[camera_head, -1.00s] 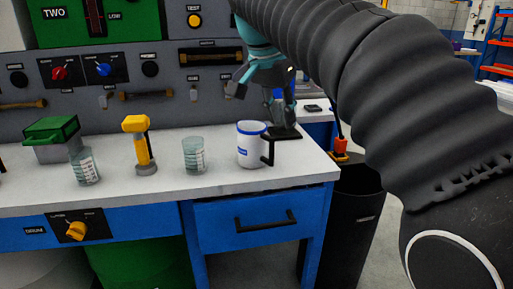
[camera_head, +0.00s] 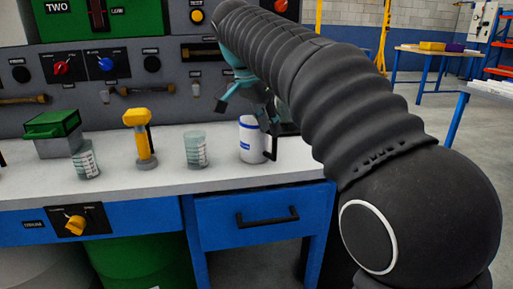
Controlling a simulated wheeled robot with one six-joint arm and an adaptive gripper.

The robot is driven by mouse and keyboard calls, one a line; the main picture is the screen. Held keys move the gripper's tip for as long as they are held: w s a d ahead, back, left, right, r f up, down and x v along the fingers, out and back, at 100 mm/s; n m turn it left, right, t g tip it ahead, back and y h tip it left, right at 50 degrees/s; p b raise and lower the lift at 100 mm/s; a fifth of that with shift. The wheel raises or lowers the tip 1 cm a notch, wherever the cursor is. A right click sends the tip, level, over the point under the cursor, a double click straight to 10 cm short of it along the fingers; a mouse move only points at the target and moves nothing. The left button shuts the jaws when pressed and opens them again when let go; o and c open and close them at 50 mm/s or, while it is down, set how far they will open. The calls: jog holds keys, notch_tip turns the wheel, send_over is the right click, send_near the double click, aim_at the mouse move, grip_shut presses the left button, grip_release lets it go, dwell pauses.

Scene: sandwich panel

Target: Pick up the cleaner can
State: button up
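My gripper (camera_head: 246,106) is at the upper middle, with its fingers spread open and pointing down. My arm covers the bench's right back corner, where a dark object (camera_head: 289,129) is partly hidden.
On the white bench top (camera_head: 222,177) stand a clear beaker (camera_head: 196,150), a yellow-topped tool (camera_head: 141,138), another beaker (camera_head: 86,160) and a green-lidded grey box (camera_head: 55,136). A grey control panel (camera_head: 120,105) rises behind. The front strip of the bench is clear.

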jog(key=b, duration=0.1)
send_over(274, 160)
jog(key=shift+w+f, duration=0.25)
jog(key=shift+f, duration=0.95)
jog(key=shift+w+f, duration=0.2)
jog(key=shift+f, duration=1)
jog(key=shift+c, duration=0.2)
grip_shut()
